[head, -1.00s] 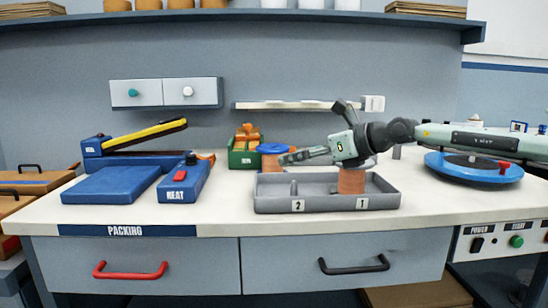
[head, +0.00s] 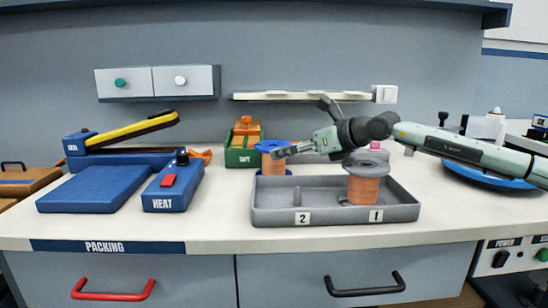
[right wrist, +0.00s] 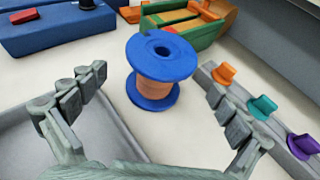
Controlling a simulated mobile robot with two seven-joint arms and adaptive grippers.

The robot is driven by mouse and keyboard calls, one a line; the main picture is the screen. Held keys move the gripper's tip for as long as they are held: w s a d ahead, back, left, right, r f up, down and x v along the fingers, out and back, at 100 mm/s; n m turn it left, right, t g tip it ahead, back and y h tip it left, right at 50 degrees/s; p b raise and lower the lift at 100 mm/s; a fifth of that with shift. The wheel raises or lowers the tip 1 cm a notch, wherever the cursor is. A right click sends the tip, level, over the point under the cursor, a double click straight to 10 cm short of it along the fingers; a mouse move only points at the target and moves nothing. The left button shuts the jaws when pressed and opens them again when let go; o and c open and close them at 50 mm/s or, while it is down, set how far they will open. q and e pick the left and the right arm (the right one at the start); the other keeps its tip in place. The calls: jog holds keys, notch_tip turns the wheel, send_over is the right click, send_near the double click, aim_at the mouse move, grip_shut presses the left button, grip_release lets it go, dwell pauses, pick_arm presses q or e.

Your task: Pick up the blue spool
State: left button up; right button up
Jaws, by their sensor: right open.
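The blue spool (head: 268,164) has blue flanges and a copper-coloured winding. It stands upright on the white bench, behind the left end of the grey tray. It also shows near the top middle of the right wrist view (right wrist: 155,88). My right gripper (head: 282,153) reaches in from the right, above the tray, and its tips partly cover the spool in the head view. In the right wrist view my right gripper (right wrist: 153,82) is open, with the spool between and just beyond its fingertips. Nothing is held. My left gripper is out of view.
The grey tray (head: 335,217) has a grey-flanged copper spool (head: 364,187) at mark 1 and a bare post (head: 296,191) at mark 2. A blue sealer (head: 95,188) lies left. Coloured pegs (right wrist: 262,107) line a rail.

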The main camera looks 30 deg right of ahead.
aim_at(280, 146)
jog(key=shift+w+a+f, duration=0.15)
jog(key=shift+w+f, duration=0.05)
jog(key=shift+w, duration=0.5)
jog(key=p+x, duration=0.1)
jog(key=x, duration=0.3)
jog(key=shift+w+a, duration=0.1)
jog(key=shift+w, duration=0.05)
jog(key=shift+w+f, duration=0.25)
jog(key=shift+w, duration=0.1)
jog(key=c, duration=1.6)
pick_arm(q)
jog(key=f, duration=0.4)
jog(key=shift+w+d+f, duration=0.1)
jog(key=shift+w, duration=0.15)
pick_arm(e)
jog(key=shift+r, duration=0.15)
jog(key=shift+c, duration=0.9)
jog(key=shift+r, duration=0.1)
